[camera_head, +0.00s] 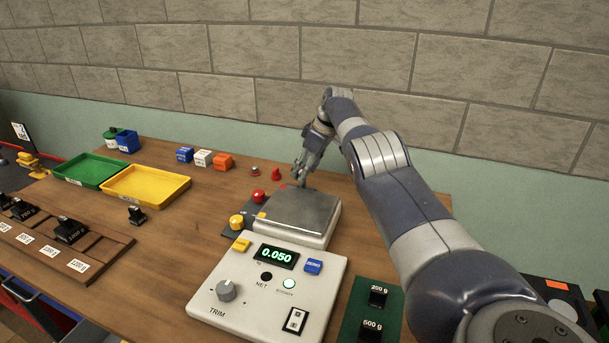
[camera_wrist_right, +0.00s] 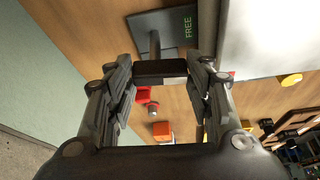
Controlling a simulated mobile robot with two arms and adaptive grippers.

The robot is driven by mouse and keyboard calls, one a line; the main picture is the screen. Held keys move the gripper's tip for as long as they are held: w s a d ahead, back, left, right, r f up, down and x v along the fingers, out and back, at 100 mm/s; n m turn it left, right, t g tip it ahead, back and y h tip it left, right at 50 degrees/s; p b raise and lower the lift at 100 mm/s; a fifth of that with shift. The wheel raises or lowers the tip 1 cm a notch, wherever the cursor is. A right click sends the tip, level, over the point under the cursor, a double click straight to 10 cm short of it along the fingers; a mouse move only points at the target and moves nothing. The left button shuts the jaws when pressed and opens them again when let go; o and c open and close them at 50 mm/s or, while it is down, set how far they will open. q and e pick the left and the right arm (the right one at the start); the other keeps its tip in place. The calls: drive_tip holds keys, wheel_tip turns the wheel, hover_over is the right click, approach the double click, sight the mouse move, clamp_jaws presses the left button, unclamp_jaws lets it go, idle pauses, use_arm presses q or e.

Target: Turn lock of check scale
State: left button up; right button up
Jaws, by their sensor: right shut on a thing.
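The check scale (camera_head: 202,297) stands on the wooden bench, with a grey weighing plate (camera_head: 297,208) at its back and a green display (camera_head: 276,256) reading 0.050. My right gripper (camera_head: 299,176) is at the far left corner of the plate. In the right wrist view it is shut on a dark bar-shaped lock handle (camera_wrist_right: 160,72). Under the handle are a grey post and a dark base plate (camera_wrist_right: 172,24) marked FREE in green. In the head view the gripper hides most of the lock. My left gripper is not in view.
Red (camera_head: 258,196) and yellow (camera_head: 236,222) knobs stand left of the plate. Green (camera_head: 92,168) and yellow (camera_head: 147,186) trays, small coloured blocks and a wooden weight rack (camera_head: 60,240) are further left. A brick wall is behind.

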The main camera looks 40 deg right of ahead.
idle(0.5)
drive_tip(key=o, duration=1.1)
drive_tip(key=shift+d, duration=0.1)
drive_tip(key=shift+c, duration=0.2)
